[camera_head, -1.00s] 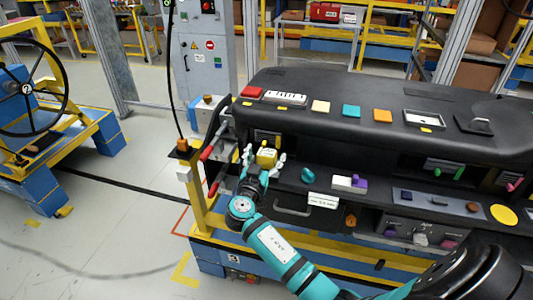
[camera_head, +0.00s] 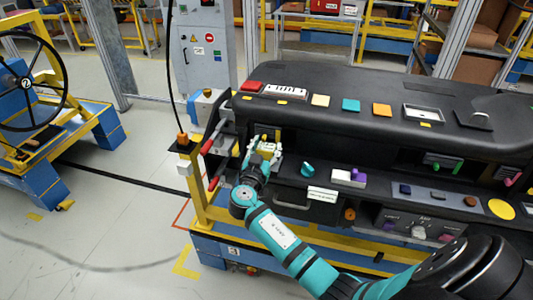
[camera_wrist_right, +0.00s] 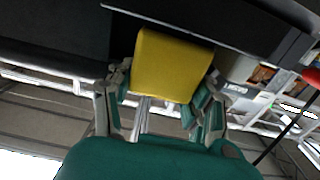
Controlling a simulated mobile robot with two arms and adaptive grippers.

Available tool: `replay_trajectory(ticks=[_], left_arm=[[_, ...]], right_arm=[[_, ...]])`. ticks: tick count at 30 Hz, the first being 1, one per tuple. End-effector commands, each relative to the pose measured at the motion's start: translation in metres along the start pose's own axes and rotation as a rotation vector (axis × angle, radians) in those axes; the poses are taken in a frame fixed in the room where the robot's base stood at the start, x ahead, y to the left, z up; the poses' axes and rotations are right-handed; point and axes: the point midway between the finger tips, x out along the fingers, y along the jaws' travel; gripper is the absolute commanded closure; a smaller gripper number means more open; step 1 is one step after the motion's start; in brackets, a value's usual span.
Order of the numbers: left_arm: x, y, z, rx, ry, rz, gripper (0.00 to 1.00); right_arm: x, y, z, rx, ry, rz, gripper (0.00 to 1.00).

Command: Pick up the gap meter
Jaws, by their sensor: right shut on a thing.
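The gap meter appears as a yellow block (camera_wrist_right: 172,65) in the right wrist view, between the fingers of my right gripper (camera_wrist_right: 163,100). In the head view, my right gripper (camera_head: 264,152) is at the left end of the dashboard module's front shelf, and its fingers and hand mostly hide the yellow block. The gripper is shut on the block. I cannot tell whether the block still touches the shelf. My left gripper is not in view.
The black dashboard (camera_head: 335,92) carries several coloured blocks on top. A teal knob (camera_head: 308,169) and a white and purple block (camera_head: 348,178) lie right of the gripper. Red-handled levers (camera_head: 208,147) and a yellow post stand close on its left.

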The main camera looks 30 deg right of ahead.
Motion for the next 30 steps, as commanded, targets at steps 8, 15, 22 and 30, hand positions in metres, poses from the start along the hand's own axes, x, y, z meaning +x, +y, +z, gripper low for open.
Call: replay_trajectory(ticks=[8, 15, 22, 30], left_arm=[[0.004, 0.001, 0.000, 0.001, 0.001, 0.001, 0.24], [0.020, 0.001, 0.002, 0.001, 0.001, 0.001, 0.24], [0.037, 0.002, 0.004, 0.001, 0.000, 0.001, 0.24], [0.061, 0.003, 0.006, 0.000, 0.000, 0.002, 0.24]], right_arm=[[0.000, -0.001, -0.005, 0.003, 0.001, -0.001, 0.91], [0.000, -0.001, -0.031, 0.009, 0.005, 0.000, 0.91], [-0.041, 0.025, -0.034, 0.005, 0.000, -0.001, 0.91], [-0.100, 0.064, -0.042, 0.004, -0.001, 0.000, 0.91]])
